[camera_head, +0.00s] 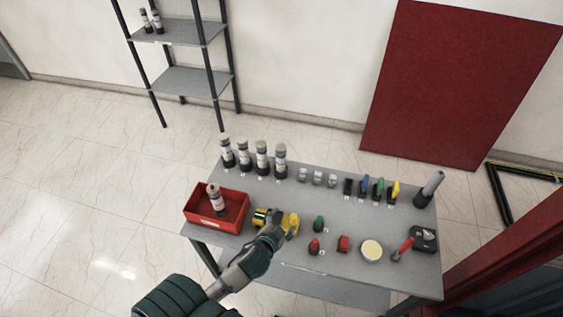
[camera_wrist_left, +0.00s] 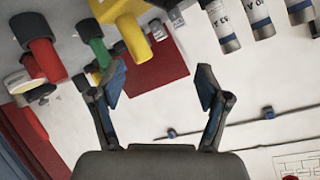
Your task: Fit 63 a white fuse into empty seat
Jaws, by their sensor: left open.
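Several white fuses with dark ends (camera_head: 262,155) stand upright in a row at the back left of the grey table. Some show, with partly cut-off printed labels, at the top right of the left wrist view (camera_wrist_left: 259,15). One more white fuse (camera_head: 216,200) stands in the red bin (camera_head: 240,212) at the table's left end. My left gripper (camera_head: 280,222) is over the front left of the table, right of the bin and beside yellow items. Its two fingers (camera_wrist_left: 162,75) are spread, with nothing between them. I cannot make out the empty seat. My right gripper is not in view.
Small grey clips (camera_head: 318,178) and coloured-handled items (camera_head: 378,190) line the table's back. Green (camera_head: 319,224) and red (camera_head: 343,243) pieces and a round cream-topped item (camera_head: 372,251) stand near the front. A shelf rack (camera_head: 180,33) with small bottle-like items is behind.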

